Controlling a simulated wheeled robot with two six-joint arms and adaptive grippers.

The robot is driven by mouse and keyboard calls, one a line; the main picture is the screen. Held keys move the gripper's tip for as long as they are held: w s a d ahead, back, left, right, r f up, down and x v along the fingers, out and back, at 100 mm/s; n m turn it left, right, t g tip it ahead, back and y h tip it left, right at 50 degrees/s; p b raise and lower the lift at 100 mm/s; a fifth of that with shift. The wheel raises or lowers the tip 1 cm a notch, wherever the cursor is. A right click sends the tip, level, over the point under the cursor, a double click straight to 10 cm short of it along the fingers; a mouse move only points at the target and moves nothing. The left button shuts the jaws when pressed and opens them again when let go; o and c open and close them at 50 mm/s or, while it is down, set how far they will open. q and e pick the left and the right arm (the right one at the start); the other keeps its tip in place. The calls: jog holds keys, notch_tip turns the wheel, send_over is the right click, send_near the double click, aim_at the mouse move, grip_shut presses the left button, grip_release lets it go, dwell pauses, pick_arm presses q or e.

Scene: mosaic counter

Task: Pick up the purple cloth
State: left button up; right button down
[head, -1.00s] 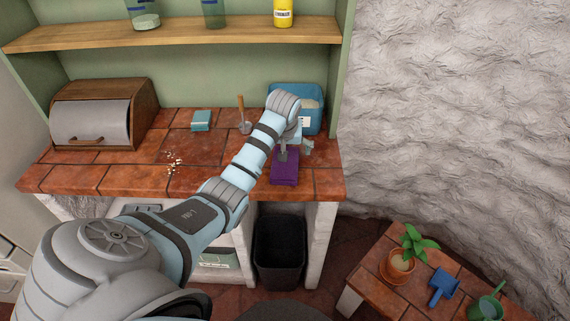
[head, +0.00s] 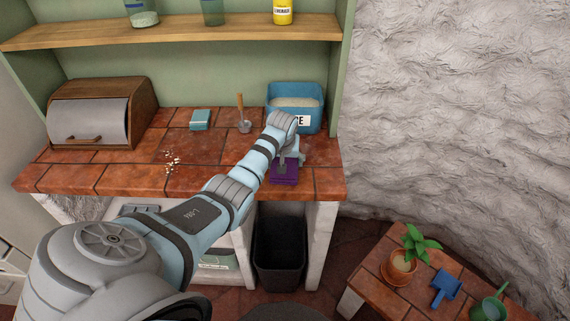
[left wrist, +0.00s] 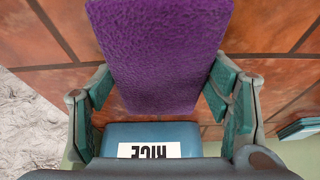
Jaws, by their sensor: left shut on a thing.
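The purple cloth (head: 284,179) is at the counter's front edge, partly hidden by my left wrist and gripper. In the left wrist view the cloth (left wrist: 160,45) fills the space between the fingers. My left gripper (head: 284,165) is shut on the cloth; its two fingers (left wrist: 158,90) sit at either side of it in the left wrist view. I cannot tell whether the cloth is clear of the tiles. My right gripper is not in view.
A blue rice container (head: 294,95) stands behind my left wrist. A wooden-handled tool (head: 242,115), a teal block (head: 200,119), crumbs (head: 172,163) and a bread box (head: 98,112) are further left. A black bin (head: 279,250) stands below the counter.

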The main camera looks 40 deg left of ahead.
aim_at(285, 162)
pick_arm(q)
jog(key=shift+c, duration=0.4)
notch_tip(285, 162, up, 20)
jog(key=p, duration=0.1)
